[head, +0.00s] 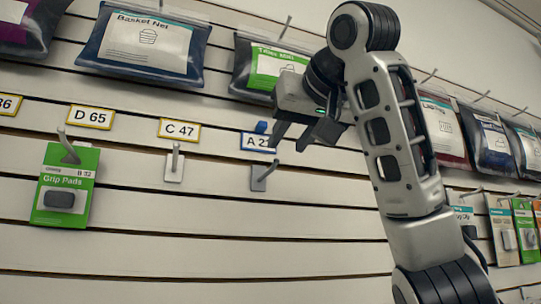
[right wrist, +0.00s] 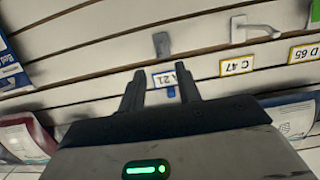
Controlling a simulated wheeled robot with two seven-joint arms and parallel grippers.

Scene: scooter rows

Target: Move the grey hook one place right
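The grey hook (head: 263,176) is on the slatwall under the label A 21 (head: 256,142), with a grey back plate and a bare prong. In the right wrist view, which is upside down, the grey hook (right wrist: 162,45) lies beyond the fingertips. My right gripper (head: 289,145) is above and right of the hook in the head view, apart from it. Its two fingers (right wrist: 160,84) are spread with nothing held between them. They partly cover the A 21 label, which has a small blue piece (head: 261,127) at its edge. My left gripper is not in view.
A white hook (head: 174,164) is empty under label C 47 (head: 179,130). Left of it, a hook holds green Grip Pads (head: 65,195). Bagged goods hang above, including Basket Net (head: 144,42). More packs hang at right, partly behind my arm. The slats below the grey hook are bare.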

